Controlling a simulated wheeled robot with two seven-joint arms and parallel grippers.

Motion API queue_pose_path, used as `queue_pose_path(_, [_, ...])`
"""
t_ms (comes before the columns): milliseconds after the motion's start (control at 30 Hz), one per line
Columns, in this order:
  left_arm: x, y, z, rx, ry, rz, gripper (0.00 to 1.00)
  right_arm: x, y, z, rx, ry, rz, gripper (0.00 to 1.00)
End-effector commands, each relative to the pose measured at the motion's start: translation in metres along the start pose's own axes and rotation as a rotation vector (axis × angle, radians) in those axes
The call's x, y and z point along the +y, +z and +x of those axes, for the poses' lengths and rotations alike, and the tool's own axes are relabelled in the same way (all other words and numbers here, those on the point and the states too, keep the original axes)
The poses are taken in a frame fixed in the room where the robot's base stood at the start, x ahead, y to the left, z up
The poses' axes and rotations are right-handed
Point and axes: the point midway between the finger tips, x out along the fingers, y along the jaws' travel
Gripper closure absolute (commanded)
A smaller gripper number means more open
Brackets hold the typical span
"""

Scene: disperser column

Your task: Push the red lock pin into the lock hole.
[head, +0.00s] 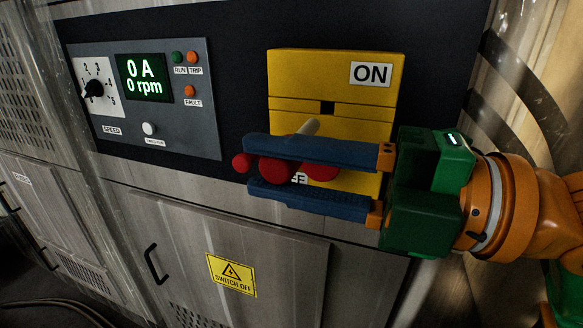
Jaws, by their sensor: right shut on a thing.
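My right gripper (262,168) reaches in from the right across the front of the yellow switch box (390,95). Its two blue fingers are shut on a rounded red piece (274,170), which looks like the red lock pin. A smaller red knob (241,162) shows just left of the fingertips, and another red part (321,171) shows between the fingers. I cannot tell how these red parts join. A pale rod (309,127) sticks up behind the upper finger. A small dark square opening (327,107) is above it; I cannot tell if it is the lock hole. My left gripper is not in view.
A grey control panel (205,130) at the left has a speed dial (94,88) and a green display (144,77) reading 0 A and 0 rpm. Metal cabinet doors with handles (155,264) lie below. Clear plastic strips hang at the left and right.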

Motion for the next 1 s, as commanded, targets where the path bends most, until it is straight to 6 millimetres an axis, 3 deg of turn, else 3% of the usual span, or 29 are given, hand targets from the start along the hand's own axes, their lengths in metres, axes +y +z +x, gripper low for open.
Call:
queue_pose_path(233, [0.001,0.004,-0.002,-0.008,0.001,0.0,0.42,0.001,0.001,-0.002,0.004,0.005,0.004,1.0])
queue_pose_path(700, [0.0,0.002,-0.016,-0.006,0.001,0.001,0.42,0.001,0.052,-0.002,0.003,0.004,0.005,1.0])
queue_pose_path(1000, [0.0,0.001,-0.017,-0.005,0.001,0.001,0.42,-0.001,0.058,-0.002,0.004,0.005,0.002,1.0])
